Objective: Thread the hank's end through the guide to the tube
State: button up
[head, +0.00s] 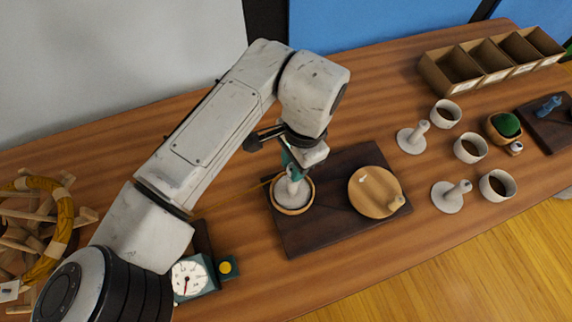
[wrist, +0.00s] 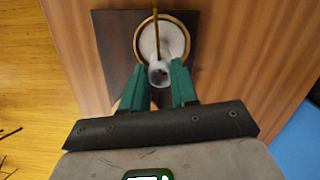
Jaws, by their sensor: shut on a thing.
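A yellow hank (head: 62,215) lies coiled at the far left in the head view. A thin yellow strand (head: 228,191) runs from its side to my gripper; the strand also shows in the wrist view (wrist: 155,28). My gripper (head: 290,166) has green fingers, shut on a small white piece (wrist: 159,72) where the strand ends. The white piece is over a wooden-rimmed round dish (head: 277,204) with a pale inside. I cannot tell whether the piece touches the dish. Which items are the guide and tube is unclear; white posts on round bases (head: 413,139) (head: 451,196) stand to the right.
The dish and a round wooden disc (head: 370,190) with a small peg sit on a dark board (head: 335,225). A dial scale (head: 190,277) stands left of it. White cups (head: 468,148), a green ball in a bowl (head: 505,125) and a divided box (head: 452,74) are to the right.

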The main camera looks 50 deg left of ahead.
jog(key=shift+f, duration=1.2)
jog(key=shift+w, duration=0.1)
jog(key=o, duration=1.1)
jog(key=r, duration=0.3)
jog(key=w+r, duration=0.1)
jog(key=r, duration=0.3)
jog(key=r+b, duration=0.1)
jog(key=r, duration=0.2)
jog(key=shift+w+d+r, duration=0.1)
jog(key=shift+w+r, duration=0.05)
jog(key=shift+r, duration=0.15)
